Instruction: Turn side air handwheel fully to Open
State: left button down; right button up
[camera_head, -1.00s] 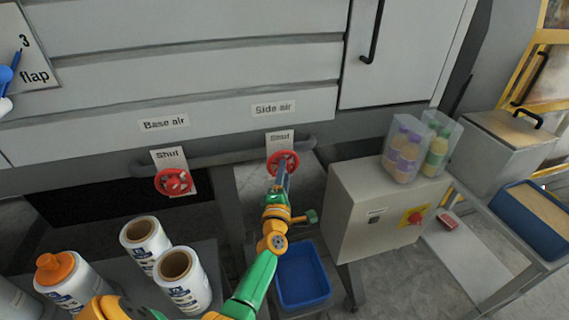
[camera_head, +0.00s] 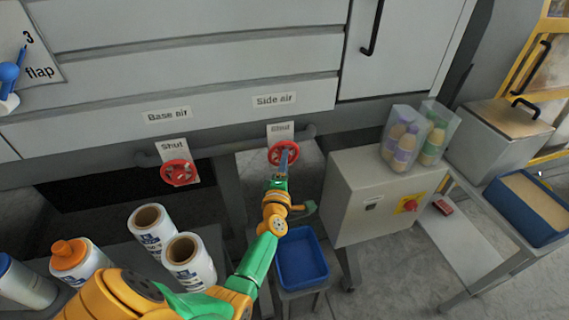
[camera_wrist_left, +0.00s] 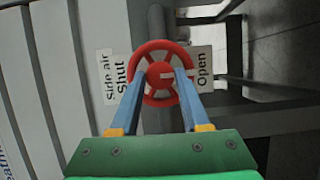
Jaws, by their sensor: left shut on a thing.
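The red side air handwheel (camera_head: 283,153) is on the pipe under the "Side air" label (camera_head: 274,99), with a "Shut" plate (camera_head: 280,130) behind its top. In the left wrist view the handwheel (camera_wrist_left: 160,72) shows its spokes and a pale mark right of its hub, on the side of the "Open" plate (camera_wrist_left: 204,68); the "Shut" plate (camera_wrist_left: 112,78) is on the other side. My left gripper (camera_head: 284,166) reaches the wheel from below, its two blue fingers (camera_wrist_left: 160,85) shut on the wheel. My right gripper is not in view.
A second red handwheel (camera_head: 178,172) is to the left under the "Base air" label (camera_head: 167,115). A grey control box (camera_head: 372,200) with a red knob stands to the right. A blue bin (camera_head: 301,258) is below, and white rolls (camera_head: 189,262) are at lower left.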

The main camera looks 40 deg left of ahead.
pick_arm(q)
jog(key=shift+c, duration=1.9)
grip_release()
jog(key=v, duration=0.7)
